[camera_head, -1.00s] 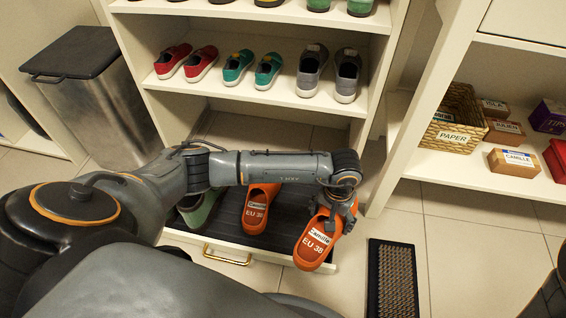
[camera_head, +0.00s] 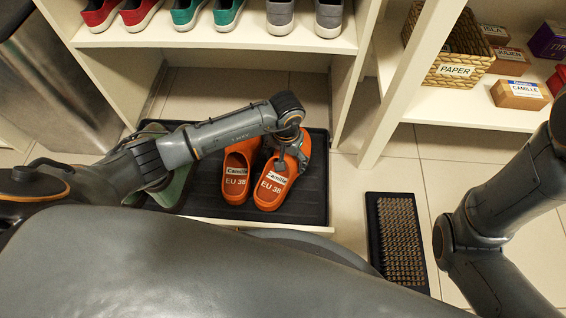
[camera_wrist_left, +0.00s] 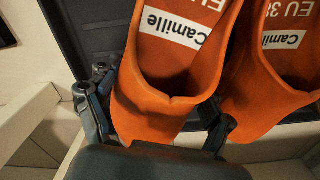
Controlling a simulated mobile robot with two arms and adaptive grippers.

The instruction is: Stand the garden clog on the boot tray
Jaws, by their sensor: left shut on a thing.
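In the left wrist view this clog (camera_wrist_left: 150,118) sits between the two fingers (camera_wrist_left: 155,122). It is over the black boot tray (camera_head: 313,205), right beside a matching orange clog (camera_head: 236,182); whether its sole touches the tray I cannot tell. The matching clog also shows at the right of the left wrist view (camera_wrist_left: 262,110). My right arm shows at the right, its gripper out of frame.
A green shoe (camera_head: 172,190) is at the tray's left, partly behind my left arm. A bristle mat (camera_head: 400,240) lies on the floor to the right. Shelves with shoes (camera_head: 230,38) stand behind, and a wicker basket (camera_head: 450,50) is at the back right.

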